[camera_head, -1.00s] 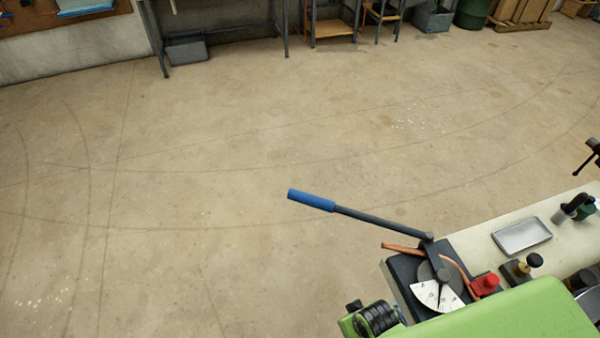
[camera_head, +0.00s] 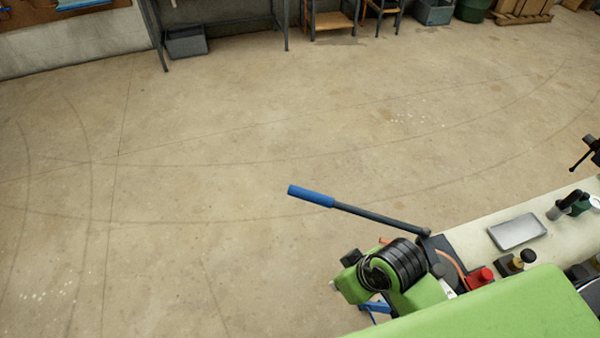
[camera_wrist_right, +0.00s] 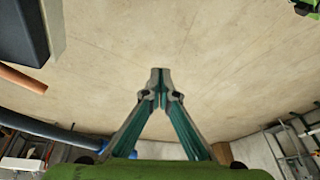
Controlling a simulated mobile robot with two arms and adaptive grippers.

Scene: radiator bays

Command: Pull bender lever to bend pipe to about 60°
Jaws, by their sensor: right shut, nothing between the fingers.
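The pipe bender's lever, a dark rod with a blue grip (camera_head: 311,196), reaches left from the bench corner over open floor in the head view. Its pivot is at the black bender plate (camera_head: 437,246). My right arm hides most of the plate and the white angle scale. A copper pipe (camera_head: 451,260) curves at the bender; in the wrist view its straight end (camera_wrist_right: 22,79) shows at left. My right gripper (camera_wrist_right: 160,76) is shut and empty, apart from lever and pipe. In the head view only a small blue part shows below the wrist. My left gripper is out of view.
The cream bench (camera_head: 475,238) carries a red block (camera_head: 479,278), a metal tray (camera_head: 517,231) and a yellow-and-black knob (camera_head: 524,257). My green arm covers the lower right. The floor left of the bench is clear; shelving and bins stand at the far wall.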

